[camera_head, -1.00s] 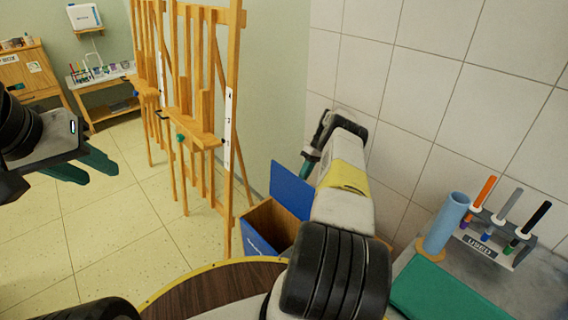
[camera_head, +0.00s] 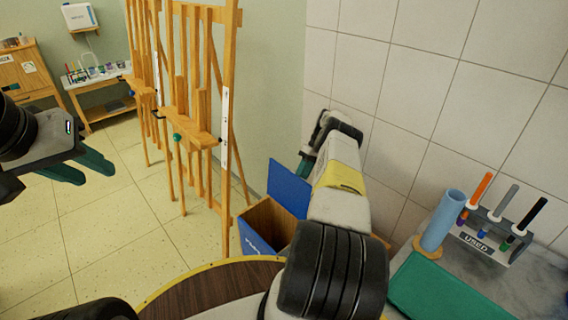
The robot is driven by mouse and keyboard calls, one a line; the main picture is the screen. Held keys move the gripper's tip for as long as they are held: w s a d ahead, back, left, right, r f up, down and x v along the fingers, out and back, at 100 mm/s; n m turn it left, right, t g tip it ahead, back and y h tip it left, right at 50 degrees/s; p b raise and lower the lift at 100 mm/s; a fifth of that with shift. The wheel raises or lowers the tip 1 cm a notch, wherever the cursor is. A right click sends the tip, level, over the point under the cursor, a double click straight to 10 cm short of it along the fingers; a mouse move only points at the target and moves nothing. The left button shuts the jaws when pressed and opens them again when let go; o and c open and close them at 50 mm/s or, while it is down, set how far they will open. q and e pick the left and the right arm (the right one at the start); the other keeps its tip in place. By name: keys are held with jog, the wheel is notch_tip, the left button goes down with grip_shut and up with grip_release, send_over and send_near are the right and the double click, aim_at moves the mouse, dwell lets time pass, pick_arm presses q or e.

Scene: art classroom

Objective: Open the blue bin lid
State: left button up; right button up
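The blue bin (camera_head: 254,238) stands on the floor by the wall, with a wooden-brown inside showing. Its blue lid (camera_head: 289,188) stands raised at the back of the bin. My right arm reaches over the bin's right side and hides part of it. My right gripper (camera_head: 304,166) is beside the lid's upper right edge; its fingers are mostly hidden, so I cannot tell whether it touches the lid. My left gripper (camera_head: 88,168) is at the far left, away from the bin, with its two teal fingers apart and nothing between them.
Wooden easels (camera_head: 190,120) stand left of the bin. A tiled wall (camera_head: 430,90) is behind it. At right, a counter holds a blue cylinder (camera_head: 443,222), a marker rack (camera_head: 490,240) and a green mat (camera_head: 440,290). The floor at left is clear.

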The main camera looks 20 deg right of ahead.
jog(key=r, duration=0.3)
jog(key=shift+s+a+r, duration=0.2)
jog(key=shift+s+r, duration=0.15)
jog(key=s+a+r, duration=0.1)
jog(key=s+a, duration=0.7)
jog(key=s, duration=0.5)
jog(key=shift+r, duration=0.1)
